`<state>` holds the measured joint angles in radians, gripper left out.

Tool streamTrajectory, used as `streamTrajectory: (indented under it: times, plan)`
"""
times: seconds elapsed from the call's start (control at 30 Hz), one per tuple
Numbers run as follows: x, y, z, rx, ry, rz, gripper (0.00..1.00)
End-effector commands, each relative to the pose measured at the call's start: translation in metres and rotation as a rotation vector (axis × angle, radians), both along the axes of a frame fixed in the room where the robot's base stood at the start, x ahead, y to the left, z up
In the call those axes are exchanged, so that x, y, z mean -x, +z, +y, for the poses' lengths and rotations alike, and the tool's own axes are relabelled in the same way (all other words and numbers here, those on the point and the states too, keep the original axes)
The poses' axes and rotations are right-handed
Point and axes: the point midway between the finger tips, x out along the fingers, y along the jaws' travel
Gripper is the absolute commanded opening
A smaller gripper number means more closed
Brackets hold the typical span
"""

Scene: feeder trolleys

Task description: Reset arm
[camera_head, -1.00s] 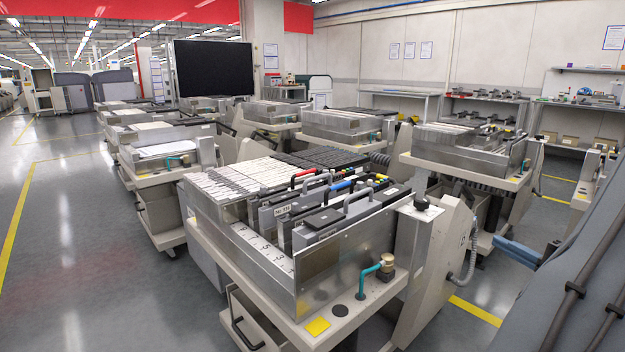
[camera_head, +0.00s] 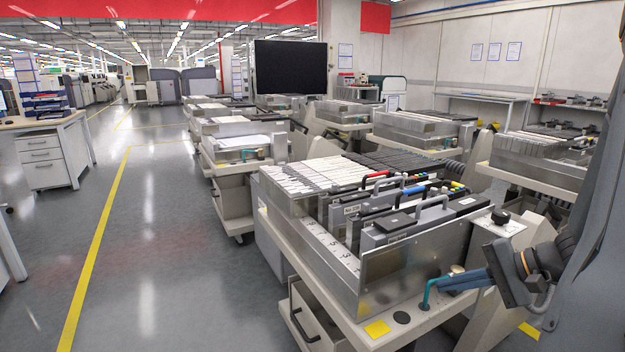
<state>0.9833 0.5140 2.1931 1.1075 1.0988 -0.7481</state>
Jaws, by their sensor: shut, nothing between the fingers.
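My gripper (camera_head: 445,285) is at the lower right, with its blue-grey fingers pointing left. The fingers are together and hold nothing. They appear in front of the near corner of the closest feeder trolley (camera_head: 410,270), over its teal hose fitting. I cannot tell whether they touch it. The trolley carries several grey and white feeders (camera_head: 395,232), some with red, blue and yellow handle ends. Part of my arm runs along the right edge of the picture.
More feeder trolleys (camera_head: 240,155) stand in rows behind. A dark screen (camera_head: 290,67) stands at the back. A white desk with drawers (camera_head: 45,160) is at the left. The grey floor with a yellow line (camera_head: 95,255) is clear between desk and trolleys.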

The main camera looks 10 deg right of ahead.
Motion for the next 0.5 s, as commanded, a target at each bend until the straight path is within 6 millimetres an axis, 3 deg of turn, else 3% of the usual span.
streamTrajectory:
  times: [0.03, 0.2, 0.5]
  plan:
    - [0.000, -0.002, 0.028, 0.037, 0.077, 0.050, 0.00]
    - [0.017, -0.013, 0.095, 0.200, 0.297, 0.210, 0.00]
    - [0.043, -0.017, 0.164, 0.599, 0.618, 0.299, 0.00]
